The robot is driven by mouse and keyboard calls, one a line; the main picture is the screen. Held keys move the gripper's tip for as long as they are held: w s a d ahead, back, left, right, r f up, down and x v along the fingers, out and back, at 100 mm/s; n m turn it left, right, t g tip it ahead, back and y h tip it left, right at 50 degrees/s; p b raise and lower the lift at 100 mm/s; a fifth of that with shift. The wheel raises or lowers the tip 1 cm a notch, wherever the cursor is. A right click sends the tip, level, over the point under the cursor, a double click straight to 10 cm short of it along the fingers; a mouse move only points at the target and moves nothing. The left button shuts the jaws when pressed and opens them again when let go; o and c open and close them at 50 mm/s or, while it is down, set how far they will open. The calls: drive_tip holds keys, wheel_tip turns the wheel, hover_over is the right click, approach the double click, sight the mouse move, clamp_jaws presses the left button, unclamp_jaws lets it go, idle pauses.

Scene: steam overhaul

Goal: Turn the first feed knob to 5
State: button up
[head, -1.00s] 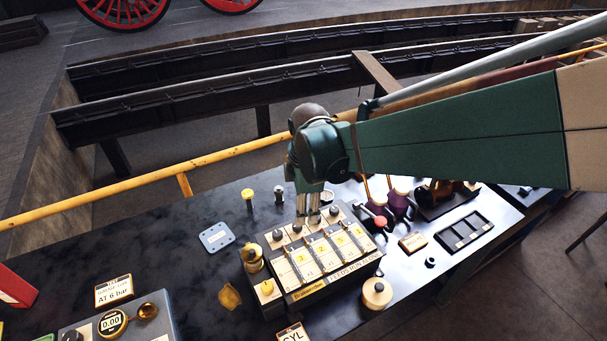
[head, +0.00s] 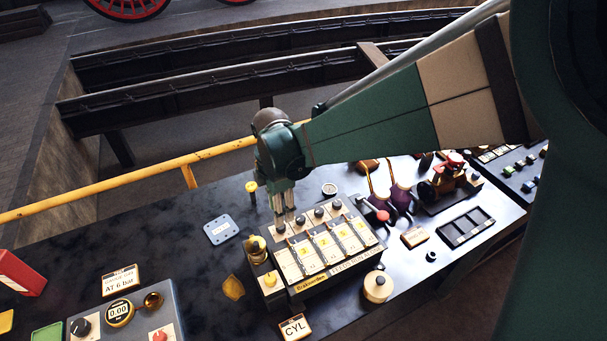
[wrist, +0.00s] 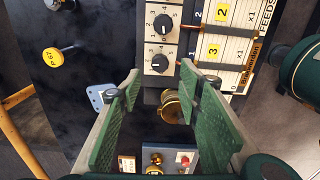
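The feed box (head: 318,282) is a cream-topped dark unit with a row of black knobs along its back edge and numbered lanes in front. The first feed knob (head: 281,228) is the leftmost, at the box's back left corner. In the wrist view the first feed knob (wrist: 160,62) has a white pointer mark on a numbered dial; the exact setting is too small to read. A second knob (wrist: 163,22) sits beside it. My gripper (head: 285,213) points down just above the first knob. In the wrist view its green fingers (wrist: 160,74) are apart, with nothing between them, on either side of the knob.
A brass fitting (head: 257,250) stands at the box's left end. A round cream knob (head: 377,287) is in front right. A yellow-topped post (head: 251,190) stands behind, near a yellow rail (head: 150,182). A gauge panel (head: 125,320) lies front left.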

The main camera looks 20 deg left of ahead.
sight(281, 229)
drive_tip(key=shift+f, duration=0.1)
drive_tip(key=shift+f, duration=3.8)
drive_tip(key=shift+c, duration=0.6)
drive_tip(key=c, duration=0.8)
